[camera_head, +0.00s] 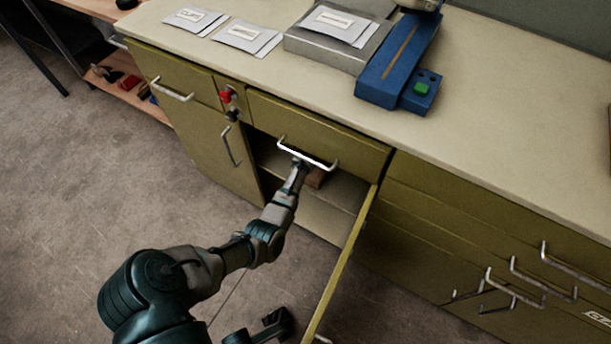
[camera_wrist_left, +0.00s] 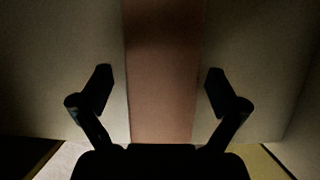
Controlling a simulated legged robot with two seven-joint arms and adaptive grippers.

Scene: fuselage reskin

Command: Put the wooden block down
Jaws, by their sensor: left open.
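The wooden block (camera_head: 316,178) is reddish brown and partly hidden behind my left gripper. It is in the open cabinet under the drawer with the bright handle. In the left wrist view the wooden block (camera_wrist_left: 163,75) runs as a brown band against a pale surface, between my left gripper's two fingers (camera_wrist_left: 160,82). The fingers are apart, with a gap between each and the block. In the head view my left arm reaches into the cabinet and its fingertips are hard to make out.
The cabinet door (camera_head: 345,262) stands open right of my arm. The drawer handle (camera_head: 307,154) is just above my left wrist. Pale packets (camera_head: 245,37), a grey box (camera_head: 325,50) and a blue device (camera_head: 398,65) are on the worktop (camera_head: 480,130). Floor is clear at left.

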